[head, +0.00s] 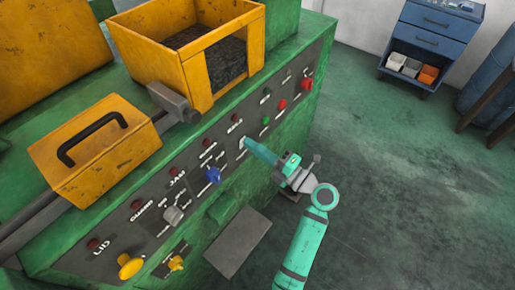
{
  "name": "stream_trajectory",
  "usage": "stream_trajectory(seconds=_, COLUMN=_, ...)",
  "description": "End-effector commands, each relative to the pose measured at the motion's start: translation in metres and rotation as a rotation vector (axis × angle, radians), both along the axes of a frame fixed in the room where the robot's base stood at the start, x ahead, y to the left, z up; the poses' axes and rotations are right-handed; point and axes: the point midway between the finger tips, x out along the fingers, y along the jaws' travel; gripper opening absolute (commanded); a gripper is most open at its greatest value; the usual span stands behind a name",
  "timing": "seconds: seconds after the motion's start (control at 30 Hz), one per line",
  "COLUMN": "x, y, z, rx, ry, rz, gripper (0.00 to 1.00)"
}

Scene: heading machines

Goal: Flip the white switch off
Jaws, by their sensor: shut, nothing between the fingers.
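The control panel (150,226) slopes along the front of the green machine. My gripper (249,144) is shut and empty, its fingertips at the panel below the row of red lamps. A small whitish piece, apparently the white switch (242,142), shows right at the fingertips. The fingers partly cover it, so I cannot tell its position or whether they touch it. A light grey knob (173,215) sits lower left on the panel, with a blue knob (213,175) between it and my gripper.
Yellow knobs (131,266) stick out at the panel's lower left. A red switch (307,84), a red button (282,104) and a green button (265,120) lie to the upper right. A grey plate (238,242) juts out below. Open floor lies right; a blue cabinet (432,42) stands behind.

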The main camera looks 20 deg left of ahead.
Motion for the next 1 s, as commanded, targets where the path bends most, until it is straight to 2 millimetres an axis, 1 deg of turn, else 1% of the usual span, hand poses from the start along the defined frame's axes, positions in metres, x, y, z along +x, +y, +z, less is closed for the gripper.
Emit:
stream_trajectory(seconds=0.2, x=0.000, y=0.000, z=0.000, rx=0.000, ry=0.000, rz=0.000, gripper=0.00)
stream_trajectory(seconds=0.3, x=0.002, y=0.005, z=0.003, rx=0.000, ry=-0.001, rz=0.001, gripper=0.00)
stream_trajectory(seconds=0.6, x=0.001, y=0.002, z=0.003, rx=0.000, ry=-0.001, rz=0.001, gripper=0.00)
stream_trajectory(seconds=0.67, x=0.000, y=-0.002, z=0.004, rx=0.000, ry=-0.001, rz=0.001, gripper=0.00)
stream_trajectory(seconds=0.77, x=-0.004, y=-0.015, z=0.005, rx=0.000, ry=0.000, rz=0.001, gripper=0.00)
stream_trajectory(seconds=0.87, x=-0.009, y=-0.031, z=0.007, rx=0.001, ry=0.000, rz=0.005, gripper=0.00)
stream_trajectory(seconds=1.0, x=-0.019, y=-0.058, z=0.011, rx=0.001, ry=0.000, rz=0.007, gripper=0.00)
